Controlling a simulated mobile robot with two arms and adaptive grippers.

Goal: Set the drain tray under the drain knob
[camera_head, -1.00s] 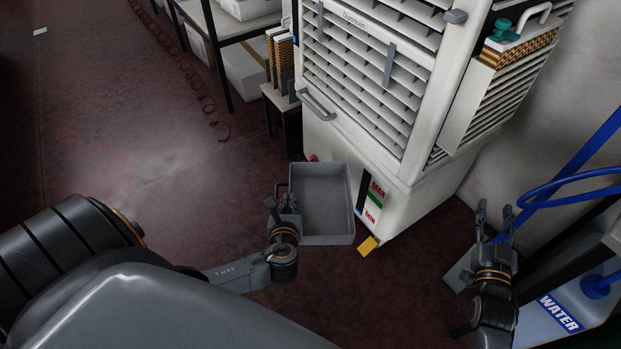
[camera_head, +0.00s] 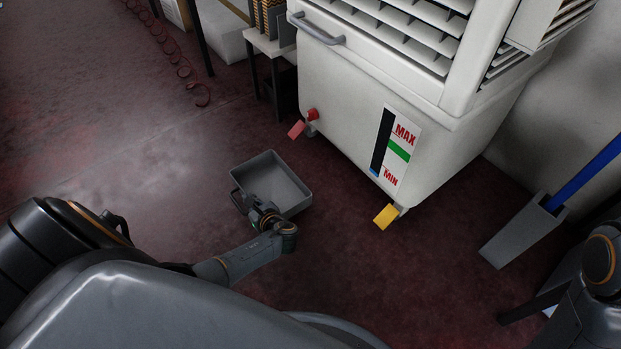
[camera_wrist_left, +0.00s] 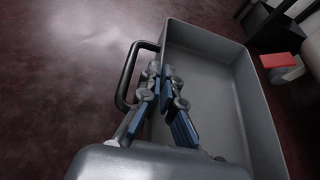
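The drain tray (camera_head: 290,201) is a grey, empty, open rectangular box with a dark handle on its left side. It is at or just above the floor, in front and to the left of the white cooler; I cannot tell whether it touches the floor. The red drain knob (camera_head: 312,114) is low on the cooler's left corner, beyond the tray and to its right. My left gripper (camera_head: 266,216) is shut on the tray's near wall beside the handle; the wrist view shows the fingers (camera_wrist_left: 165,84) at the wall of the tray (camera_wrist_left: 205,42).
The white cooler (camera_head: 440,135) stands on casters with a red pedal (camera_head: 297,130) and a yellow pedal (camera_head: 386,216). A small table (camera_head: 270,46) and a red coiled hose (camera_head: 184,72) are behind. Floor between tray and cooler is clear.

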